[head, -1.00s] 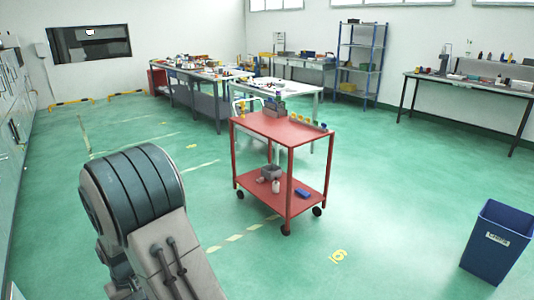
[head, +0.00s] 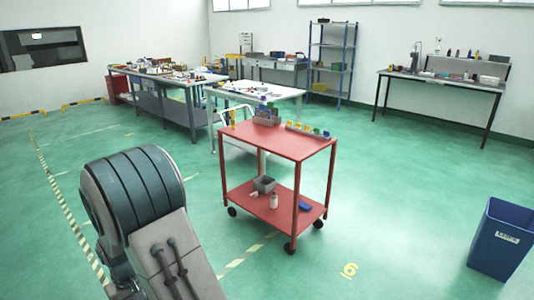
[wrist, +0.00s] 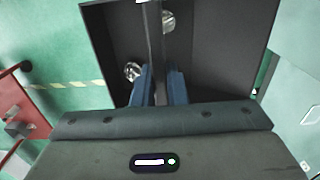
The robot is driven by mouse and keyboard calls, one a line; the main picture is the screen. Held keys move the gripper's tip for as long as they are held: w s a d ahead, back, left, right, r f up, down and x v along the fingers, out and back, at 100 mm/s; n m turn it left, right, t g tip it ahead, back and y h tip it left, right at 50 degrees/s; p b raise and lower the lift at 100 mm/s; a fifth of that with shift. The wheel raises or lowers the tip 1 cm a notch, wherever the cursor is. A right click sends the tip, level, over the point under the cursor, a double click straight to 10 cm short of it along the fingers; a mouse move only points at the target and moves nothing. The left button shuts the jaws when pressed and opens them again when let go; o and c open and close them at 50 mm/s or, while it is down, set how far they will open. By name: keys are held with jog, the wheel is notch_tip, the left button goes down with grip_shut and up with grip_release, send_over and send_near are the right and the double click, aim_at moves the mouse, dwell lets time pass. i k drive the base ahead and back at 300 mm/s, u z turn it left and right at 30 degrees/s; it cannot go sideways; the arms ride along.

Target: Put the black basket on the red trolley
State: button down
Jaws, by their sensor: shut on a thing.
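The black basket (wrist: 222,60) fills the upper middle of the wrist view, open side toward the camera, with a dark bar across its middle. Some shiny metal pieces (wrist: 132,71) lie inside it. My gripper (wrist: 160,74) is shut on the bar with its two blue fingers. In the head view my arm hides the gripper and the basket. The red trolley (head: 290,147) stands mid-floor in the head view, a little right of my arm and apart from it. A red edge, apparently the trolley (wrist: 14,92), shows at the left of the wrist view.
The trolley top carries a grey container (head: 266,117) and a row of small coloured items (head: 308,131); its middle and front are bare. A grey box (head: 264,184) and a white bottle (head: 273,201) sit on its lower shelf. A blue bin (head: 498,240) stands at right.

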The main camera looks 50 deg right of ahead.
aim_at(273, 139)
jog(key=z, duration=0.25)
jog(key=i, duration=1.05)
jog(key=z, duration=0.75)
jog(key=i, duration=1)
jog(key=z, duration=1.15)
jog(key=i, duration=0.8)
jog(key=z, duration=0.6)
